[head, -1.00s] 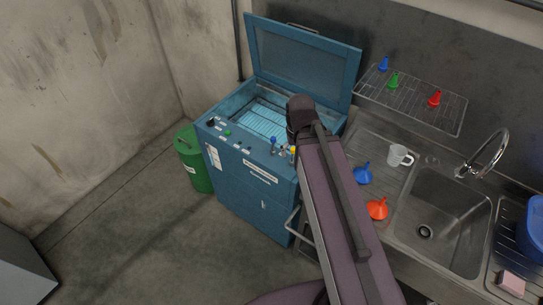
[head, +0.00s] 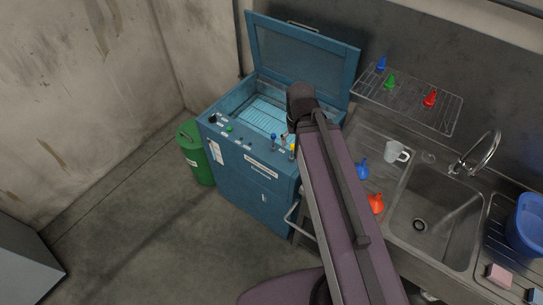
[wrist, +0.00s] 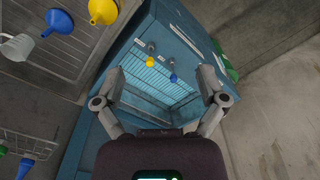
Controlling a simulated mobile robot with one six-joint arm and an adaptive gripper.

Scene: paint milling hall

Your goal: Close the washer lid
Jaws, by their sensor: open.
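The blue washer (head: 240,181) stands against the back wall with its lid (head: 302,62) raised, leaning back near upright. Its open basin (head: 262,116) shows a slatted rack inside. In the wrist view my gripper (wrist: 159,72) is open and empty, its two fingers spread over the basin (wrist: 160,90) with the rack visible between them. Small blue and yellow knobs (wrist: 150,61) on the washer's front edge show beyond the fingers. In the head view my arm hides the gripper and part of the washer's right side.
Right of the washer is a steel sink (head: 435,222) with a white mug (head: 394,151), a blue funnel (head: 363,169) and an orange funnel (head: 376,203). A wire shelf (head: 415,103) holds small funnels above. A green drum (head: 195,155) stands left. The floor in front is clear.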

